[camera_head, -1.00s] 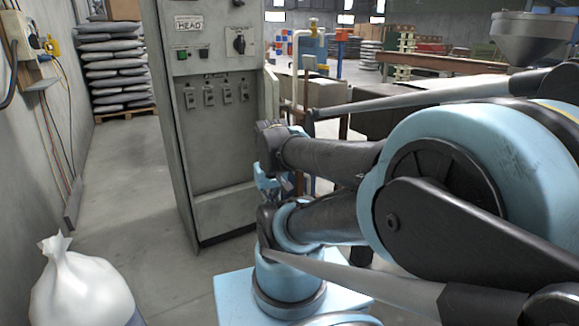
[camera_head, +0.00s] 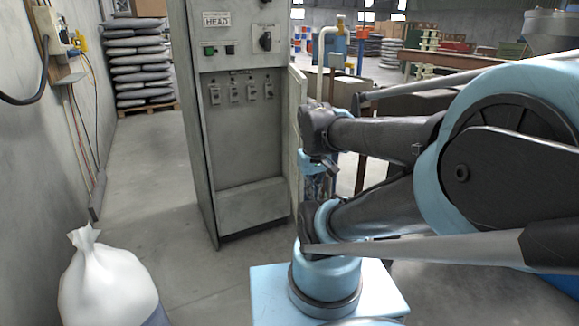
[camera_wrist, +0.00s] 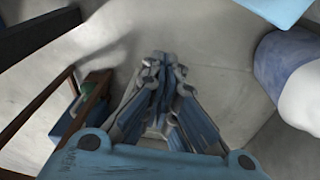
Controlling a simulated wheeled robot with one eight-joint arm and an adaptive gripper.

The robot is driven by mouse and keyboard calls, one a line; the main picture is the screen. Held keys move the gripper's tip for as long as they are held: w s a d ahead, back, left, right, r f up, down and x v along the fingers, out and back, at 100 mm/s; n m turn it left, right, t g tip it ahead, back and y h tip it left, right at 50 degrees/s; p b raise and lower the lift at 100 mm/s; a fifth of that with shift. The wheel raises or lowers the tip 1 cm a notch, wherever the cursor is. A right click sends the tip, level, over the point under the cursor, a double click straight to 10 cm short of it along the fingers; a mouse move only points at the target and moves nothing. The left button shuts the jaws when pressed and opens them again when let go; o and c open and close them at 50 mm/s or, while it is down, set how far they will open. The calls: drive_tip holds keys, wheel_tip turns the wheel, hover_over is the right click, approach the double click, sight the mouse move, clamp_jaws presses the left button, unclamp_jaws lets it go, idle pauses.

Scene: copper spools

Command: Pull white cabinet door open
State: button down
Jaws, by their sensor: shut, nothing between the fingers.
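The white cabinet (camera_head: 240,140) is a tall grey-white box with a "HEAD" label, switches and a green button on its front. A pale door panel (camera_head: 296,125) shows nearly edge-on at its right side, standing out from the body. My arm hides part of this panel. My gripper (camera_head: 326,168) is to the right of the panel, low beside it and partly hidden by my arm. In the wrist view my gripper (camera_wrist: 162,62) is shut and empty over bare floor. I cannot see it touching the door, and no handle is visible.
A white sack (camera_head: 105,285) stands on the floor at the lower left, and also shows in the wrist view (camera_wrist: 300,95). The left wall carries cables and a box (camera_head: 48,40). Stacked bags (camera_head: 140,65) stand on a pallet behind. Floor left of the cabinet is clear.

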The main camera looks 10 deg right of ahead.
drive_tip(key=w+a+r+n+g+h, duration=0.1)
drive_tip(key=w+r+n+h, duration=0.2)
drive_tip(key=w, duration=0.6)
drive_tip(key=w+a+r+n+g+h, duration=0.1)
drive_tip(key=w+r+n, duration=0.2)
drive_tip(key=w+n, duration=0.45)
drive_tip(key=w+a+f+n+h, duration=0.25)
drive_tip(key=w+a, duration=0.25)
drive_tip(key=w, duration=0.4)
drive_tip(key=w+a+f+n+h, duration=0.25)
drive_tip(key=w+a, duration=0.25)
drive_tip(key=w, duration=0.3)
drive_tip(key=d+r+x, duration=0.1)
drive_tip(key=x, duration=1.2)
drive_tip(key=shift+f+y, duration=0.15)
drive_tip(key=shift+y, duration=0.15)
